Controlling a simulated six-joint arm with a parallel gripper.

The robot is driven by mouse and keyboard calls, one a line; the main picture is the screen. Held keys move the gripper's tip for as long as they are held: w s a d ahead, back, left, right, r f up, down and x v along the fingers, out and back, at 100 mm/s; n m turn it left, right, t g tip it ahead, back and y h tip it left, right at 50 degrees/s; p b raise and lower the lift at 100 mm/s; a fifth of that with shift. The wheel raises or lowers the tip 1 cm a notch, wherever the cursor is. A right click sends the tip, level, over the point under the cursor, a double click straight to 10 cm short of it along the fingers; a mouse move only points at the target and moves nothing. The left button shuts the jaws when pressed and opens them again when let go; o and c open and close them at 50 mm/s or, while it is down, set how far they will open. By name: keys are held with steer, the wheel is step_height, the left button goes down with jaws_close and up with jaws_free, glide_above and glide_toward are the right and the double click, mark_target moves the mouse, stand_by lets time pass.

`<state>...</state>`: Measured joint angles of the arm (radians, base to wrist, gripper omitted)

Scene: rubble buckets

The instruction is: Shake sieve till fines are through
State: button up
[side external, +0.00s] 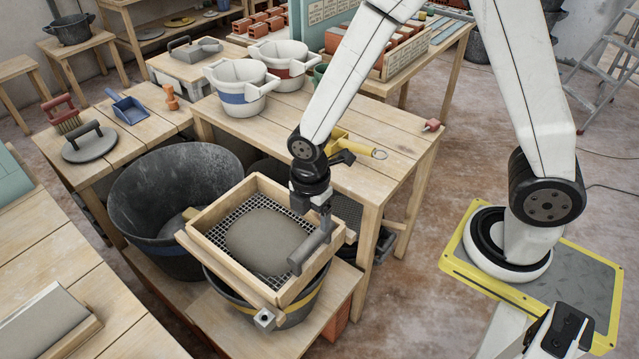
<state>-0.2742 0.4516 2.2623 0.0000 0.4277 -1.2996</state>
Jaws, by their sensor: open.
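A square wooden-framed sieve (235,273) sits over a dark bucket with a yellow band (290,319). A rounded grey mound of material (266,242) lies in the middle of its mesh, with bare mesh showing around it. My gripper (314,238) is at the right side of the sieve, pointing down, with its jaws open. A grey bar-like part lies across the right rim beside it, and I cannot tell whether it touches the frame. The inside of the bucket under the sieve is hidden.
A large black bucket (165,215) stands close left of the sieve. A wooden table (390,170) is behind it, with two white buckets, one blue-banded (240,90) and one red-banded (283,62), and a yellow-handled tool (357,146). Another bench fills the lower left.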

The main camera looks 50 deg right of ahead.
mark_target(312, 238)
steer(key=shift+f, duration=0.15)
steer(key=shift+f, duration=3.75)
jaws_close()
